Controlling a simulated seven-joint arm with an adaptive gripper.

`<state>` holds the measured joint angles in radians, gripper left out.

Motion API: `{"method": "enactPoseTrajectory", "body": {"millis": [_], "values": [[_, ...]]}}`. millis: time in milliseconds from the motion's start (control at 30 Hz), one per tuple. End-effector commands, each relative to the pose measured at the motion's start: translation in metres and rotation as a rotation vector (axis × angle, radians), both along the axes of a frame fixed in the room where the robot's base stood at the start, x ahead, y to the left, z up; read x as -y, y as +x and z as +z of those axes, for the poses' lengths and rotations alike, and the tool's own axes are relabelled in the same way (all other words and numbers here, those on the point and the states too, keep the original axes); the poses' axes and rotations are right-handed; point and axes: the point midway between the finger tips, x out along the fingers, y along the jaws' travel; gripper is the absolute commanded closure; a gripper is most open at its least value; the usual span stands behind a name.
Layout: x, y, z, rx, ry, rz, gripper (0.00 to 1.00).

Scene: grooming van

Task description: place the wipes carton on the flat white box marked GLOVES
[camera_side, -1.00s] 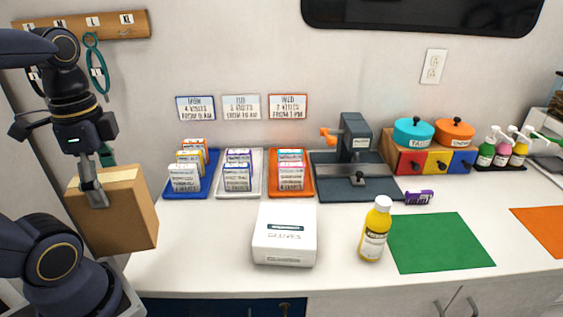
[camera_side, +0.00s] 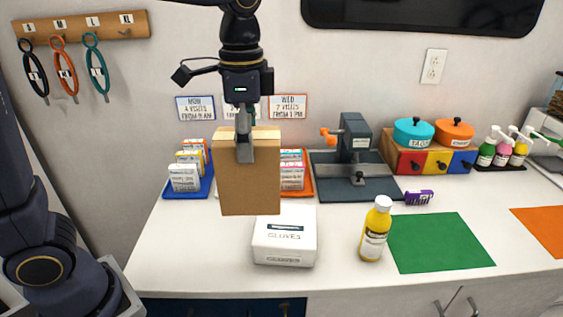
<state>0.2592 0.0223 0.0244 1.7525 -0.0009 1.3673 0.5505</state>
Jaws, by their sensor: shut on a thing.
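The wipes carton (camera_side: 250,187) is a plain brown cardboard box, held upright in the air. My gripper (camera_side: 245,150) is shut on the carton at its top edge, with one finger showing on the near face. The flat white box marked GLOVES (camera_side: 285,240) lies on the white counter.
A yellow bottle (camera_side: 375,230) stands right of the white box, beside a green mat (camera_side: 440,243). Behind are a blue tray (camera_side: 205,188) and an orange tray (camera_side: 308,187) with small cartons, and a dark clamp device (camera_side: 356,160). Counter left of the white box is clear.

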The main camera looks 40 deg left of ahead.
Motion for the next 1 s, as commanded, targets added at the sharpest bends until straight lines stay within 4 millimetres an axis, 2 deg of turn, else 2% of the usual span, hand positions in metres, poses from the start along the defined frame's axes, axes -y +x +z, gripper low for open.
{"method": "enactPoseTrajectory", "body": {"millis": [33,133,333,567,800,1000], "values": [[0.003,0.014,-0.007,-0.002,0.001,0.0,0.95],[0.007,0.04,-0.019,-0.002,0.001,0.0,0.95],[0.011,0.067,-0.055,-0.001,0.001,0.0,0.95],[0.014,0.08,-0.07,0.0,0.0,0.0,0.95],[0.015,0.084,-0.102,0.001,-0.001,0.0,0.95],[0.015,0.084,-0.105,0.003,-0.001,0.0,0.95]]}}
